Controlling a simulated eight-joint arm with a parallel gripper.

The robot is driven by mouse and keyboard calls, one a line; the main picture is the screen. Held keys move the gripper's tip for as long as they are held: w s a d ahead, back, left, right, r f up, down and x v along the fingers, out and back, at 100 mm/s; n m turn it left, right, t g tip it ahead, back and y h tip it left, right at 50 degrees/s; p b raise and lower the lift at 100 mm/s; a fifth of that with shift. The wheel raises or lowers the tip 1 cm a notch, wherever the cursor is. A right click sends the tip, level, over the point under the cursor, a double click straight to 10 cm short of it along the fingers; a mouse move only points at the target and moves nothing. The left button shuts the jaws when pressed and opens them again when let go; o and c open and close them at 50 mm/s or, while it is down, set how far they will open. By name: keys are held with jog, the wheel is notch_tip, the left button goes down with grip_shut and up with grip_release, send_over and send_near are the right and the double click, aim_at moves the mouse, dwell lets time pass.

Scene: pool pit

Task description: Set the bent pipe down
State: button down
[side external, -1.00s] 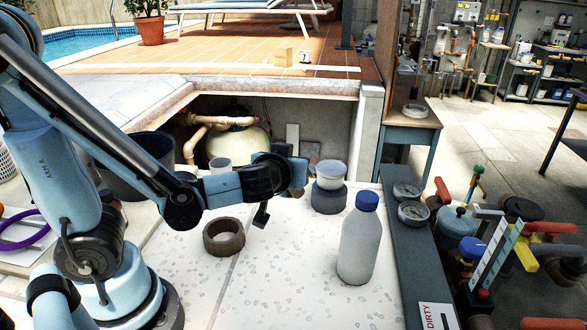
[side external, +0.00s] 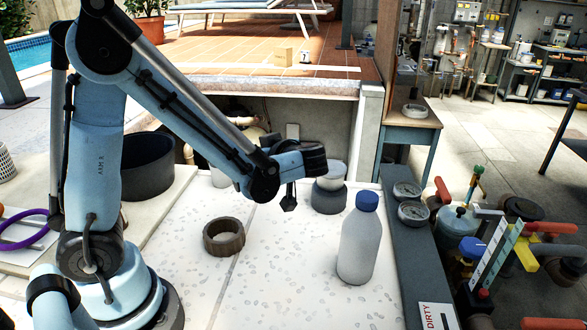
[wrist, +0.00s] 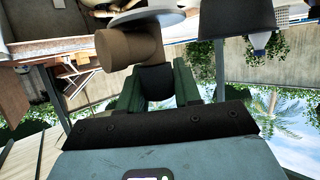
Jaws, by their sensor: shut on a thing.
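The bent pipe (wrist: 128,47) is a brown elbow in the wrist view, at the end of my gripper (wrist: 158,86). My dark fingers are shut on one end of it, and its other end points left.
A pale cup (side external: 332,175) on a dark round base (side external: 328,199) stands close by my gripper. A blue-capped bottle (side external: 360,245) stands nearer, at right. A brown ring (side external: 223,238) lies at left. The speckled worktop (side external: 285,265) between them is clear.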

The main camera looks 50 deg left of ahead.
jog(key=shift+a+f, duration=1.75)
jog(key=shift+f, duration=0.3)
jog(key=shift+a+f, duration=1.75)
jog(key=shift+f, duration=0.3)
jog(key=shift+f, duration=0.6)
jog(key=c, duration=0.8)
grip_release()
